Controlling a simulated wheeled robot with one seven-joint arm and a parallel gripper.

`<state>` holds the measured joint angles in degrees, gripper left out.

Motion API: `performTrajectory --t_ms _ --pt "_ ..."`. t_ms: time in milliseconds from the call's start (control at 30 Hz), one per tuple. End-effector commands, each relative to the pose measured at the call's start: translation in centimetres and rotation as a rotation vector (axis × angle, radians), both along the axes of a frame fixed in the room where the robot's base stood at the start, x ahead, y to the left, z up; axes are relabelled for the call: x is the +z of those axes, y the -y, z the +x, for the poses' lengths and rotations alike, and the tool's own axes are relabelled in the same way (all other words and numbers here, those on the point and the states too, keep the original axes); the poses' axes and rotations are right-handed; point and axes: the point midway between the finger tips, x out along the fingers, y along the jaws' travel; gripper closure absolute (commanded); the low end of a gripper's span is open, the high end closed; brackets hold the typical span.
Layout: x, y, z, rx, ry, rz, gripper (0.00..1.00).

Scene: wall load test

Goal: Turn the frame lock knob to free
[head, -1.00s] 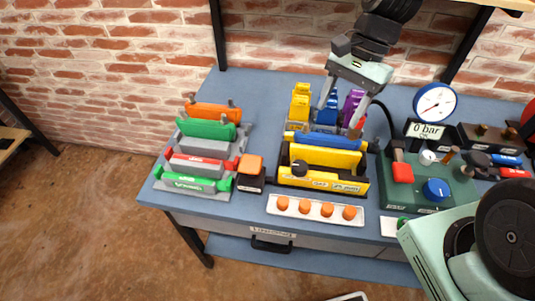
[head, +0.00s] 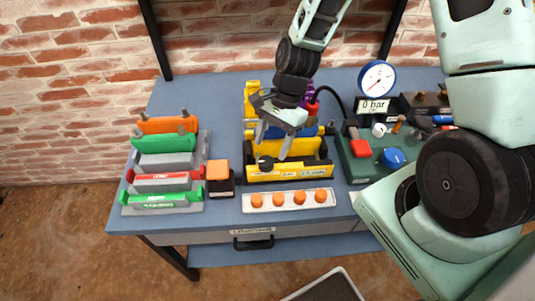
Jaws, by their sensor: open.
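The black knob (head: 265,163) sits on the yellow front of the black-and-yellow frame (head: 318,171), near its left end. Small labels beside the knob are too small to read. My gripper (head: 272,149) points down over the frame, its two fingers apart and nothing visible between them. The fingertips are close above and behind the knob in the picture; I cannot tell whether they touch anything. The gripper covers part of the yellow and blue pieces in the frame. Which way the knob points is not clear.
A tray with several orange knobs (head: 289,200) lies in front of the frame. An orange-topped black block (head: 218,180) and a rack of coloured bars (head: 165,163) stand left. A green pump panel (head: 375,167) with a gauge (head: 377,78) stands right. My arm covers the far right.

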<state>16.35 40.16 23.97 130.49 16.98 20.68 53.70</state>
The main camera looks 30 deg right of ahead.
Motion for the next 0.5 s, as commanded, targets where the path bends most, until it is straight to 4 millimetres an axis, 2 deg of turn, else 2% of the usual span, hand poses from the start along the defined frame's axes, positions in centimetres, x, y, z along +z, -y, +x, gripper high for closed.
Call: performTrajectory --t_ms 200,500 --pt "-2.9 -1.2 -0.5 0.002 -0.002 0.001 0.41" --pt "-4.1 -1.6 -0.7 0.001 0.001 0.001 0.41"
